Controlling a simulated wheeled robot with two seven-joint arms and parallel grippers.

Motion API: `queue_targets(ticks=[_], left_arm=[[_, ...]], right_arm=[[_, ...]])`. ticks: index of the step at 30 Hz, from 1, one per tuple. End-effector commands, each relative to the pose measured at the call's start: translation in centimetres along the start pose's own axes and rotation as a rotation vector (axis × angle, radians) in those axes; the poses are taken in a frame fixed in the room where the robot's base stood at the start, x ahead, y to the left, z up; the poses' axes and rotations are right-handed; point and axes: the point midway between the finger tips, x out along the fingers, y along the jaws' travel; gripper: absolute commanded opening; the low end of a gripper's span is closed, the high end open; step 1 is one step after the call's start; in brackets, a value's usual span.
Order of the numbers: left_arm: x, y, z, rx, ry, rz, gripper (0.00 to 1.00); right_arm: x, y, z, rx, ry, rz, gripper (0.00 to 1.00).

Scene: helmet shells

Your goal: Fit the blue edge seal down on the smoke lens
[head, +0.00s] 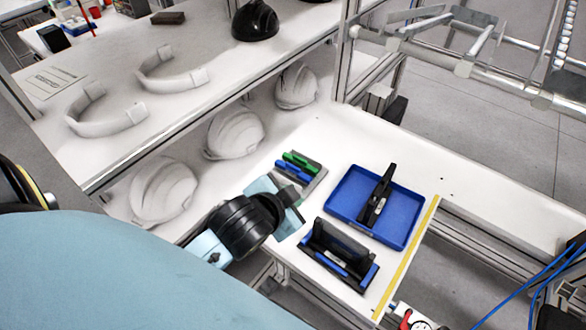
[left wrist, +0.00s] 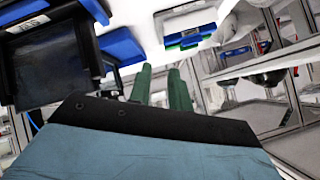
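The blue edge seal (head: 291,172) lies beside a green strip (head: 302,162) in a grey holder (head: 312,183) on the white bench; the blue strip also shows in the left wrist view (left wrist: 198,38). The smoke lens (head: 341,246) is a dark panel standing in a blue-and-black fixture near the bench's front edge; in the left wrist view it fills the upper left (left wrist: 45,65). My left gripper (head: 291,208) is between the holder and the lens, apart from both. Its two green fingers (left wrist: 159,70) are spread with nothing between them. My right gripper is out of view.
A blue tray (head: 345,194) holding a black piece (head: 379,194) sits behind and right of the lens. White helmet shells (head: 235,132) line a lower shelf at left. A yellow strip (head: 407,256) marks the bench's right edge. The bench is bare behind the tray.

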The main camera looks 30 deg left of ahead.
Motion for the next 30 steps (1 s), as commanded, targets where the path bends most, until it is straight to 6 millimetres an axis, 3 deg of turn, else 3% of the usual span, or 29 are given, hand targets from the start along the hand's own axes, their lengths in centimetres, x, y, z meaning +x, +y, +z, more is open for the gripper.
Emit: queue_targets(ticks=[5,9,12,15,18,20,22,25,26,28,30], left_arm=[[0.9,-2.7,-8.5,0.248,0.315,-0.179,0.2],[-0.6,-3.5,-17.0,0.547,0.636,-0.369,0.2],[-3.0,-2.3,-22.6,0.825,0.894,-0.52,0.2],[-5.4,0.4,-26.2,1.13,1.139,-0.658,0.2],[-7.0,3.8,-27.6,1.459,1.367,-0.77,0.2],[-7.2,5.8,-27.4,1.67,1.492,-0.819,0.2],[-6.7,7.8,-26.2,1.926,1.629,-0.849,0.2],[-4.5,9.0,-23.2,2.316,1.794,-0.826,0.2],[-3.6,8.9,-22.1,-2.418,-1.824,0.792,0.2],[-1.2,7.8,-19.2,-2.308,-1.631,0.584,0.2],[1.3,5.3,-16.4,-2.204,-1.458,0.374,0.2]], right_arm=[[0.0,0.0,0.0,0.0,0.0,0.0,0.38],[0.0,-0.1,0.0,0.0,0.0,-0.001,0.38],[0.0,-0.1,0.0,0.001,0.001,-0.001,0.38],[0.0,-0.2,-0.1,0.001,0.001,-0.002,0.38],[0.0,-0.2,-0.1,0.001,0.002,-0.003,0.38],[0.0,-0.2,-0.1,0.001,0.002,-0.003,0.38],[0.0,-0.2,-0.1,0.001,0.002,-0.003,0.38],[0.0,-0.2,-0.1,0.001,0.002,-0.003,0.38],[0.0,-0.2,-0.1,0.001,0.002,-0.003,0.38],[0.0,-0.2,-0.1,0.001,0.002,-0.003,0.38],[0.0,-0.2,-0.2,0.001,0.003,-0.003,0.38]])
